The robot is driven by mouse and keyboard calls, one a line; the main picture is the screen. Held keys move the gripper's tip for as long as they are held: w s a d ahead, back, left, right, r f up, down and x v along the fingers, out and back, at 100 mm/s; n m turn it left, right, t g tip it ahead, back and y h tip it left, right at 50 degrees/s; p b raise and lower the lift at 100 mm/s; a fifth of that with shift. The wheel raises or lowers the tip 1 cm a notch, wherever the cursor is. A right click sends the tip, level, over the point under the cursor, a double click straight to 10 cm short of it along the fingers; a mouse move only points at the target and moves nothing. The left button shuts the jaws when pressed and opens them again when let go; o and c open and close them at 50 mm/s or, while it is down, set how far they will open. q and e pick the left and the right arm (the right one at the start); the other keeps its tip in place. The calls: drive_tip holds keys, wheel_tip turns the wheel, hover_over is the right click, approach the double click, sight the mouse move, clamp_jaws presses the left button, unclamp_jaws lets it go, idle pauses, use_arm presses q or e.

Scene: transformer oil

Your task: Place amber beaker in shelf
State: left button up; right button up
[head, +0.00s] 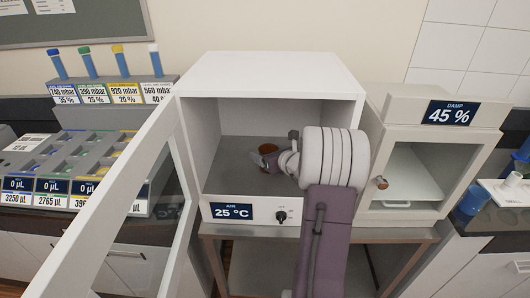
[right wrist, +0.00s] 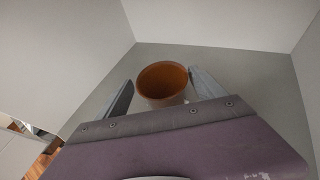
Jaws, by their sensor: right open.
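The amber beaker (head: 268,149) stands inside the open white cabinet (head: 312,77), on its grey floor, in the head view. In the right wrist view the beaker (right wrist: 162,83) is upright, with its open top and amber inside showing. My right gripper (right wrist: 161,88) reaches into the cabinet, with one finger on each side of the beaker. The fingers are open and look apart from its wall. In the head view the right gripper (head: 271,160) is partly hidden behind my wrist. My left gripper is in neither view.
The cabinet's glass door (head: 120,205) is swung open to the left. A closed damp cabinet (head: 415,165) stands to the right. A pipette rack (head: 85,145) is on the left bench. A blue beaker (head: 470,203) stands at the far right. The cabinet floor around the beaker is clear.

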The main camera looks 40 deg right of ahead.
drive_tip(key=v, duration=0.9)
drive_tip(key=shift+s, duration=0.2)
drive_tip(key=shift+a+r, duration=0.1)
drive_tip(key=a+f+n+g+y, duration=0.2)
drive_tip(key=a+f+n+y, duration=0.15)
drive_tip(key=a, duration=0.25)
drive_tip(key=a+f+n+g+y, duration=0.1)
drive_tip(key=a+f+n+y, duration=0.1)
drive_tip(key=a+n, duration=0.4)
drive_tip(key=s+a+f+n+g+h, duration=0.1)
drive_tip(key=s+a+f+n+g, duration=0.3)
drive_tip(key=n, duration=1)
drive_tip(key=s+a+f+n+g+h, duration=0.2)
drive_tip(key=s+a+f+n+g, duration=0.3)
drive_tip(key=n, duration=0.9)
drive_tip(key=s+a+f, duration=0.2)
drive_tip(key=s+a, duration=0.1)
drive_tip(key=a, duration=0.1)
drive_tip(key=shift+s, duration=0.4)
